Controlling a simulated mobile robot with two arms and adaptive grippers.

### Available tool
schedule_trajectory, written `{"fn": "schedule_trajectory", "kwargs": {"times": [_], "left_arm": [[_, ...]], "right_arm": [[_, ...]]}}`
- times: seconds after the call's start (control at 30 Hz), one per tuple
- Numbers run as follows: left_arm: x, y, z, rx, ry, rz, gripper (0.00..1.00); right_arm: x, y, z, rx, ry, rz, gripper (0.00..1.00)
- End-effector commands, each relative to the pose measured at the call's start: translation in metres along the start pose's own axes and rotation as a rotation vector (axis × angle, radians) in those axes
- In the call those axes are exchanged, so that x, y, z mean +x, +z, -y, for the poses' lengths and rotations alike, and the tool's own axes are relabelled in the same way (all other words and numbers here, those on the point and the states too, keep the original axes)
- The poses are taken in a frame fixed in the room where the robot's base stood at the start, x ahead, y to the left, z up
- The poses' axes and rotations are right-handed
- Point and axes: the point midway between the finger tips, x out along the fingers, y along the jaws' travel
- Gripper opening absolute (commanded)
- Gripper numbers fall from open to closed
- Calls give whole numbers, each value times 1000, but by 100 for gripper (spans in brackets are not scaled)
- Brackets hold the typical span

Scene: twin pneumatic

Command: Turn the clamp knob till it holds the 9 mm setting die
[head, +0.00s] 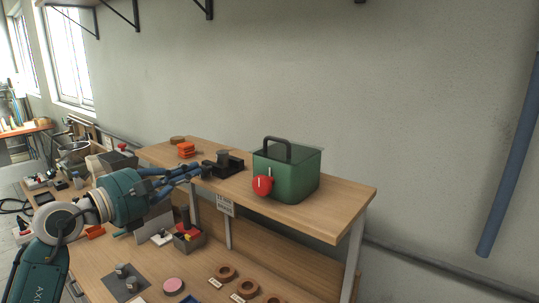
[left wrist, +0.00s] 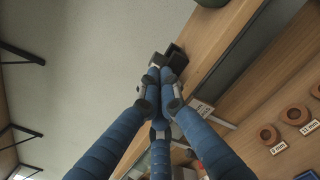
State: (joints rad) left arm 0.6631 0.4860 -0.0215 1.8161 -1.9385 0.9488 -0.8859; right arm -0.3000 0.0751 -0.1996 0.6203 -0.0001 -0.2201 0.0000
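A dark clamp block (head: 229,167) with a grey cylinder standing on it sits on the raised wooden shelf. My left gripper (head: 199,170) reaches it from the left, its blue fingers pointing at the block's left end. In the left wrist view, the fingers of my left gripper (left wrist: 160,72) converge close to the dark block (left wrist: 176,56). The tips hide the clamp knob, and I cannot tell whether they grip it. My right gripper is out of view.
A green box (head: 297,177) with a dark handle and a red round part (head: 262,185) stands right of the block. Orange pieces (head: 186,150) lie behind it. A grey bin (head: 189,240) and a pink disc (head: 173,286) are on the bench below. The shelf's right end is clear.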

Motion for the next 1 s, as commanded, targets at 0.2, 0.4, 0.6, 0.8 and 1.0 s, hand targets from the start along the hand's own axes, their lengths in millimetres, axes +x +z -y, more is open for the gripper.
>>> {"fn": "schedule_trajectory", "kwargs": {"times": [0.2, 0.4, 0.6, 0.8, 1.0], "left_arm": [[19, 0, -1, 2, 2, 1, 0], [24, 0, -1, 2, 3, 1, 0], [24, 0, -1, 2, 4, 2, 0], [24, 0, -1, 3, 4, 3, 0], [24, -2, -1, 3, 5, 4, 0]], "right_arm": [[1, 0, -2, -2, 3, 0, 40], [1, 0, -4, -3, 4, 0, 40], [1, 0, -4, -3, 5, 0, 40], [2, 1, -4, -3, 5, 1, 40], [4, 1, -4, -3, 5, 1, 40]]}}
